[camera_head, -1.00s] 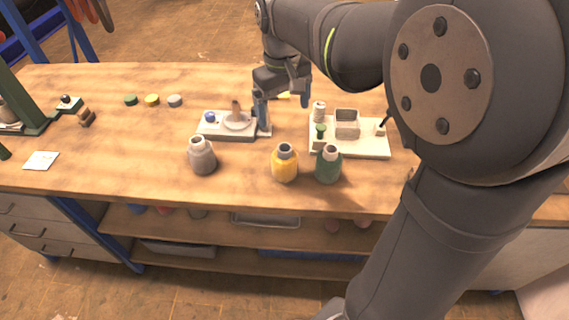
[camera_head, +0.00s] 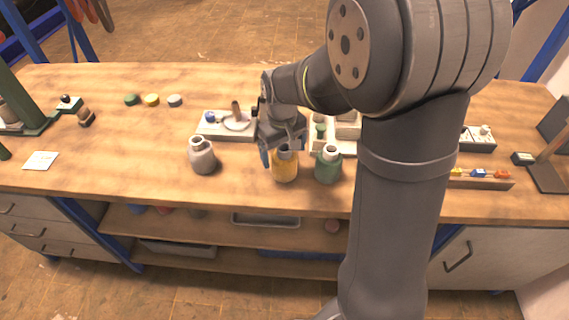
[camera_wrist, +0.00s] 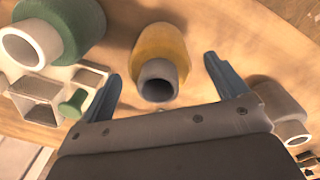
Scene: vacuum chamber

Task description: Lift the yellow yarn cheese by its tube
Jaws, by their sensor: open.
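The yellow yarn cheese (camera_head: 286,171) stands upright on the wooden table near its front edge, with a grey tube at its top. In the wrist view the yellow cheese (camera_wrist: 163,45) and the open end of its tube (camera_wrist: 158,82) show between my fingers. My gripper (camera_head: 277,153) is open and at the cheese, partly covering its top in the head view. In the wrist view my two blue-grey fingers (camera_wrist: 160,78) stand apart on either side of the tube, with gaps visible.
A green yarn cheese (camera_head: 328,166) stands close on the right, and a grey one (camera_head: 201,157) farther off on the left. A white tray (camera_head: 355,153) with a square box lies behind. A grey plate with a spindle (camera_head: 214,130) is behind left.

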